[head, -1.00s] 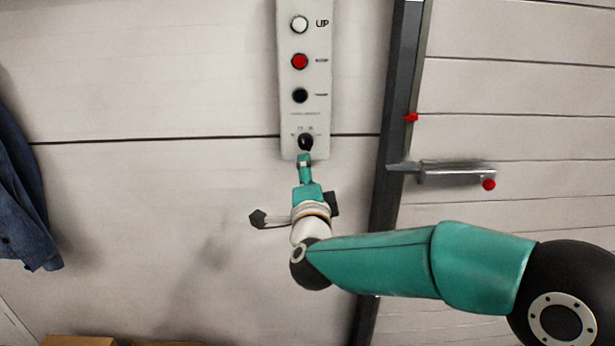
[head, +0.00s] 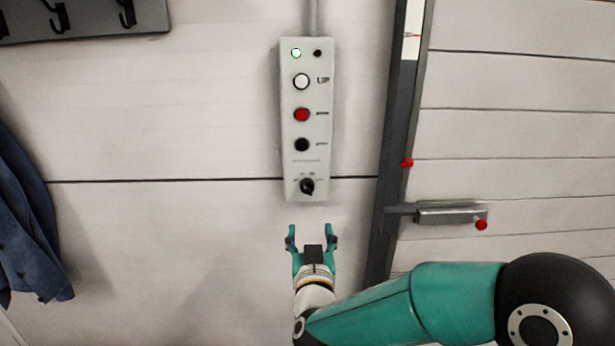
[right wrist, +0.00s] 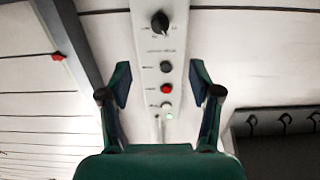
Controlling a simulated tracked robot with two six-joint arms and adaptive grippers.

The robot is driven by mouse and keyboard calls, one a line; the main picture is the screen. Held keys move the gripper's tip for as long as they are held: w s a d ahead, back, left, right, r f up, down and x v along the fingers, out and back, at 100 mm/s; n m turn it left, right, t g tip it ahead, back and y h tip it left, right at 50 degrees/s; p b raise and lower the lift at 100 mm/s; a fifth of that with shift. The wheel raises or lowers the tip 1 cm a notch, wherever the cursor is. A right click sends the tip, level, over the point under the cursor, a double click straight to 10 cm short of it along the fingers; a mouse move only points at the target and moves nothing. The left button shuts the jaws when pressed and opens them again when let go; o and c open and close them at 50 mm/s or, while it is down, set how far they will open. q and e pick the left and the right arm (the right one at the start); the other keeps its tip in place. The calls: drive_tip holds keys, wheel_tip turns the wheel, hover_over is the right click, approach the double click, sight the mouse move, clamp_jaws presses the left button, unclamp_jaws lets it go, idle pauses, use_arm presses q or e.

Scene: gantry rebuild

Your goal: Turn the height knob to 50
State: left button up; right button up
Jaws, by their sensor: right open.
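The height knob (head: 307,186) is a black pointer knob at the bottom of a grey control panel (head: 291,160) on the wall. Small marks ring it, too small to read. In the right wrist view the knob (right wrist: 160,22) shows at the top, beyond the fingers. My right gripper (head: 312,236) is open and empty, a little below the panel's lower edge, apart from the knob. Its two green fingers stand wide in the right wrist view (right wrist: 160,92). My left gripper is not in view.
Above the knob are a black button (head: 302,145), a red button (head: 302,115), a white button (head: 301,81) labelled UP and a lit green lamp (head: 296,53). A metal latch (head: 450,213) with a red tip is at right. A blue coat (head: 30,225) hangs at left.

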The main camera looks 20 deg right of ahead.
sight(307, 192)
drive_tip(key=p+x, duration=0.5)
drive_tip(key=x, duration=1.2)
drive_tip(key=shift+f, duration=0.1)
drive_tip(key=c, duration=1.1)
drive_tip(key=m+b, duration=0.1)
drive_tip(key=b, duration=0.2)
drive_tip(key=shift+f, duration=0.25)
drive_tip(key=shift+c, duration=0.2)
drive_tip(key=shift+r+m+b, duration=0.2)
drive_tip(key=shift+m+b, duration=0.2)
drive_tip(key=shift+b, duration=0.2)
drive_tip(key=shift+r, duration=0.1)
